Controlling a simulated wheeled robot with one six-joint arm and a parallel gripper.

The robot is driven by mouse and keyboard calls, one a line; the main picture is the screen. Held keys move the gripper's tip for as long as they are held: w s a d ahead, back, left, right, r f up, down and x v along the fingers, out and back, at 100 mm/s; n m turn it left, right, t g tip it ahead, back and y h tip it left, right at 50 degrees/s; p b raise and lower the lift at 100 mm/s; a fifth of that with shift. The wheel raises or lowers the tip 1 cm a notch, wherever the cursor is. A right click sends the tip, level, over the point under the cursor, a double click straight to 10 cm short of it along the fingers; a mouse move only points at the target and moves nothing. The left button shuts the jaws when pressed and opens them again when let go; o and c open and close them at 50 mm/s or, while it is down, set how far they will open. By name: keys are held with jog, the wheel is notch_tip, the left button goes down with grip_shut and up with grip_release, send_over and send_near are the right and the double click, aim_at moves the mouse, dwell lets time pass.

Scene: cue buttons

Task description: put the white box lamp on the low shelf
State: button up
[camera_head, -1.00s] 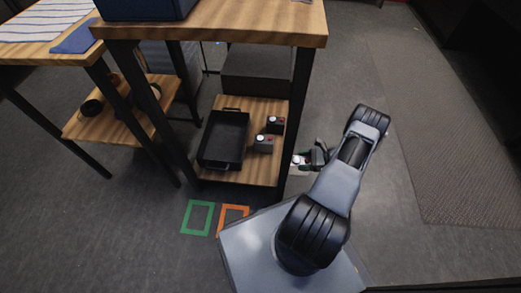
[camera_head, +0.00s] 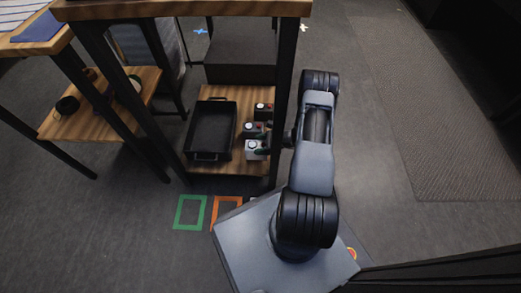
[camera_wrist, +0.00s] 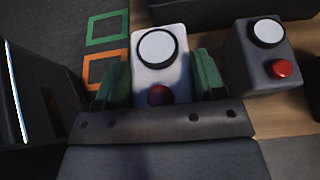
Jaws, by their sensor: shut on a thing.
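The white box lamp (camera_head: 255,149) has a round white top button and a dark red one below it. In the wrist view the white box lamp (camera_wrist: 172,70) sits between the green finger pads of my gripper (camera_wrist: 161,82), which is shut on it. In the head view my gripper (camera_head: 270,147) reaches in from the right, partly hidden by my arm. The lamp appears over the front right part of the low wooden shelf (camera_head: 225,168); I cannot tell whether it touches the board.
A grey box lamp (camera_head: 251,130) and a dark box lamp (camera_head: 263,110) stand behind the white one. A black tray (camera_head: 211,130) fills the shelf's left side. A dark table leg (camera_head: 282,95) stands close to my arm. Green (camera_head: 189,212) and orange (camera_head: 226,208) outlines mark the floor.

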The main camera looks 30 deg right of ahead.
jog(key=shift+f+b, duration=0.9)
jog(key=shift+f, duration=0.8)
jog(key=shift+f, duration=0.2)
jog(key=o, duration=1.2)
jog(key=shift+s, duration=0.1)
jog(key=shift+o, duration=0.2)
jog(key=shift+d+r, duration=0.1)
jog(key=shift+r, duration=0.15)
jog(key=p+v, duration=0.3)
jog(key=v, duration=0.8)
jog(key=shift+s+d+p, duration=0.2)
jog(key=shift+d+p, duration=0.15)
jog(key=shift+p, duration=0.05)
jog(key=shift+r, duration=0.15)
